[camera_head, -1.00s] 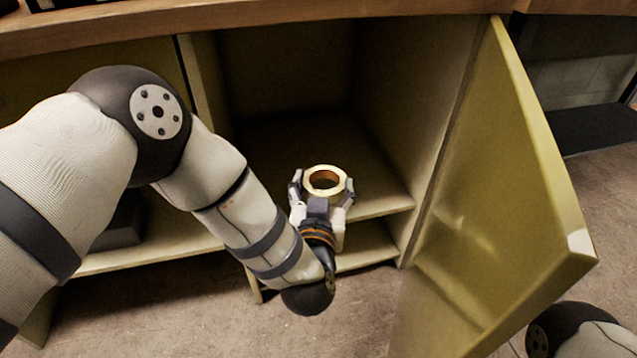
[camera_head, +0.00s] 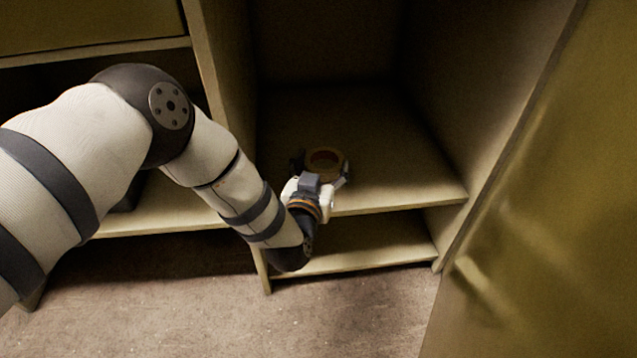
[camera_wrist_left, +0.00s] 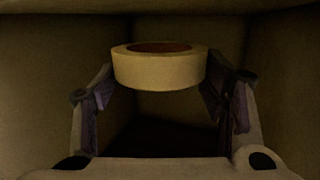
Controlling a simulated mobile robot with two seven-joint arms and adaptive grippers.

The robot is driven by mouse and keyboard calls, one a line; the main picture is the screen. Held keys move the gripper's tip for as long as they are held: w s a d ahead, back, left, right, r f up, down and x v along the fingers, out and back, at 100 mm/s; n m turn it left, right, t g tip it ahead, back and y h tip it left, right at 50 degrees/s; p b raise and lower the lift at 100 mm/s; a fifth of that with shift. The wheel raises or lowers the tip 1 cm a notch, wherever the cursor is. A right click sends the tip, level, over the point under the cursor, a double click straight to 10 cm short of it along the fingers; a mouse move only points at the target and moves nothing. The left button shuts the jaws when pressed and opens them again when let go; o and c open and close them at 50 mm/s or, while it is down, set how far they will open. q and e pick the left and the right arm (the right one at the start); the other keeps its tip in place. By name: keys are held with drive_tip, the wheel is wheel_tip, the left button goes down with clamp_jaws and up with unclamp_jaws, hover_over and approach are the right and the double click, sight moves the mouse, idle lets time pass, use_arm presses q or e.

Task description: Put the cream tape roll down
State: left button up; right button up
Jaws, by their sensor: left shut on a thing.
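The cream tape roll (camera_head: 326,163) is in my left gripper (camera_head: 319,170), inside the open cabinet compartment in the head view. In the left wrist view the cream tape roll (camera_wrist_left: 160,68) lies flat, hole upward, between the two fingers of my left gripper (camera_wrist_left: 160,84). The fingers are shut on its sides. The compartment's upper shelf (camera_head: 410,190) lies below the roll. I cannot tell whether the roll touches it. My right gripper is not in view.
The open cabinet door (camera_head: 540,230) fills the right side. An upright divider (camera_head: 225,100) stands left of my gripper. A lower shelf (camera_head: 370,243) lies beneath the upper one. The upper shelf around the roll looks clear.

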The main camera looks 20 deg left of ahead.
use_arm(q)
drive_tip(key=f, duration=0.1)
drive_tip(key=a+f+b, duration=0.1)
drive_tip(key=f, duration=0.1)
drive_tip(key=f+b, duration=0.1)
drive_tip(key=f, duration=0.1)
drive_tip(key=shift+w+a, duration=0.15)
drive_tip(key=shift+w, duration=0.15)
drive_tip(key=shift+r, duration=0.2)
drive_tip(key=shift+f, duration=0.2)
drive_tip(key=o, duration=1.1)
drive_tip(key=shift+o, duration=0.2)
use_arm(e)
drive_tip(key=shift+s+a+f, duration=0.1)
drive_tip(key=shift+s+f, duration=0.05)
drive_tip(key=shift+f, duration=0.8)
use_arm(q)
drive_tip(key=shift+r, duration=0.3)
drive_tip(key=s+r+p, duration=0.1)
drive_tip(key=s+p, duration=0.4)
drive_tip(key=s, duration=0.7)
drive_tip(key=shift+d+r, duration=0.25)
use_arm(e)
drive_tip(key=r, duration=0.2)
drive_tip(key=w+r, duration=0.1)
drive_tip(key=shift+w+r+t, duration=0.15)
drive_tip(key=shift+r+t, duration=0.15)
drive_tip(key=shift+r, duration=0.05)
